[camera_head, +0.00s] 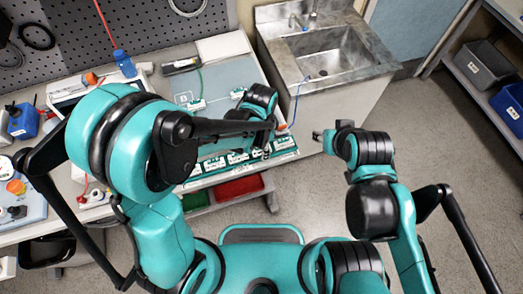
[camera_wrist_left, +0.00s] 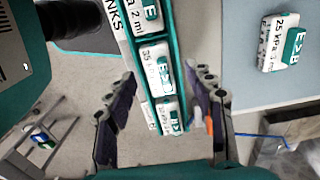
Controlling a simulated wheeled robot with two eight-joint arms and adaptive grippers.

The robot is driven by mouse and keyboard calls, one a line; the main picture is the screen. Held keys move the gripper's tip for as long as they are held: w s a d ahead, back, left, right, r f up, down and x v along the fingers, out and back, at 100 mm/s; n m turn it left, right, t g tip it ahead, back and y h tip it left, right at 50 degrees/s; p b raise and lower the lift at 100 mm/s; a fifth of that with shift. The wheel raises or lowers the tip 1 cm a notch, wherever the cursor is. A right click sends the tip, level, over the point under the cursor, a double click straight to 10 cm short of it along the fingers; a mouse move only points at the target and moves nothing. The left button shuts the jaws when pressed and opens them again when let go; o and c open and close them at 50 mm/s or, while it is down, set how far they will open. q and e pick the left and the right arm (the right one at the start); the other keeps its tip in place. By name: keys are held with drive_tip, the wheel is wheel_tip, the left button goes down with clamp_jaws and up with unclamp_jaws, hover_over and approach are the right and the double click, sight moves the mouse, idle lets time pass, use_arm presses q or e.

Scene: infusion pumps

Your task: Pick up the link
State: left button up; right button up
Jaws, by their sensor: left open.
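Several white links with green "E>B" labels sit in a row in a narrow green tray (camera_head: 226,172) at the front edge of the table in the head view. In the left wrist view, three of them show: a top link (camera_wrist_left: 148,14), a middle link (camera_wrist_left: 157,70) and a lower link (camera_wrist_left: 168,116). My left gripper (camera_head: 266,150) is open over the tray's right part. In the left wrist view its fingers (camera_wrist_left: 160,85) stand on either side of the tray, with nothing clamped between them. My right gripper (camera_head: 322,137) hangs over the floor, right of the table; its jaw state is unclear.
Another link (camera_wrist_left: 283,43) lies on the blue-grey mat, also marked "E>B". Small parts (camera_head: 195,104) sit on the mat in the head view. A sink (camera_head: 325,55) stands behind.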

use_arm(q)
drive_tip(key=shift+f, duration=0.25)
clamp_jaws()
drive_tip(key=shift+r, duration=0.2)
